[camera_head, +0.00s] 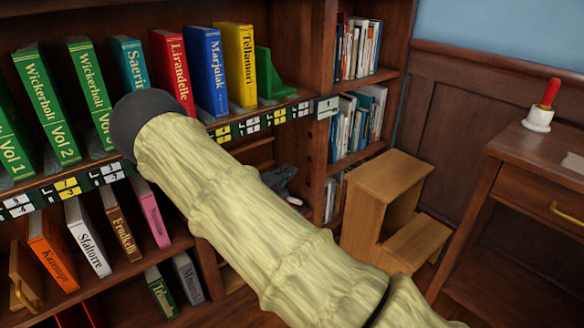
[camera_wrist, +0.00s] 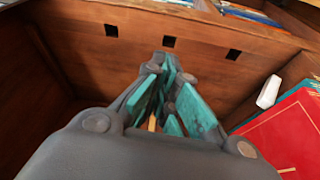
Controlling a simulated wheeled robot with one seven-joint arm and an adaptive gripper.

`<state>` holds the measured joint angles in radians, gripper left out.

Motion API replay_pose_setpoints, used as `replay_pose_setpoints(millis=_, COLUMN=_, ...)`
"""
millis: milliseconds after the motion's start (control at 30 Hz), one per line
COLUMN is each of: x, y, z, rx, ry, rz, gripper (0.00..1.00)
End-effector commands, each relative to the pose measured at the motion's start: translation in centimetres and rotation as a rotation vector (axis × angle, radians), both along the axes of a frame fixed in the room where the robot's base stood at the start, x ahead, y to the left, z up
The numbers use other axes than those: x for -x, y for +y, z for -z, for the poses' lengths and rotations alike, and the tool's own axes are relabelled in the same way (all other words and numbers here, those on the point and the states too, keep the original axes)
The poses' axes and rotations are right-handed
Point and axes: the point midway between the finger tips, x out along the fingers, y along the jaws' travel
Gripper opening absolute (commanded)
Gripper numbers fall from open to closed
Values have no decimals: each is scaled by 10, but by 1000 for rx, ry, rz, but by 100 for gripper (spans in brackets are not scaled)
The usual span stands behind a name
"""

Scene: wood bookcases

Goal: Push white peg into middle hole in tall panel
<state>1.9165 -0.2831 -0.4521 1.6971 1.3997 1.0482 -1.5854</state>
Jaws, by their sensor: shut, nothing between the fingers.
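A wooden panel (camera_wrist: 200,62) with a row of three dark square holes spans the top of the wrist view. The middle hole (camera_wrist: 168,41) is dark and looks empty. A white peg (camera_wrist: 268,91) shows at the right, apart from my fingers, beside a red book; I cannot tell whether it sits in a hole. A small white piece (camera_head: 295,201), likely the same peg, shows in the head view. My gripper (camera_wrist: 167,72) is shut and empty, its teal-padded fingers pointing toward the panel below the middle hole. My arm hides part of the bookcase in the head view.
A red book (camera_wrist: 285,135) stands close at the right of my gripper. Shelves of books, including a yellow one (camera_head: 236,65), fill the left. A wooden step stool (camera_head: 385,205) and a desk (camera_head: 520,190) with a red-handled bell (camera_head: 540,118) stand at the right.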

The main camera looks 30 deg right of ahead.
Motion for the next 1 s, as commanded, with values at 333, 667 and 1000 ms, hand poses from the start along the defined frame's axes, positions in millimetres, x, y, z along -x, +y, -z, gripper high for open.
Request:
replay_pose_setpoints(millis=333, x=22, y=58, z=2, rx=0, ry=0, rz=-2, gripper=0)
replay_pose_setpoints(millis=667, x=32, y=80, z=3, rx=0, ry=0, rz=-1, gripper=0)
replay_pose_setpoints(millis=1000, x=51, y=75, z=42, rx=-74, ry=21, rz=-57, gripper=0)
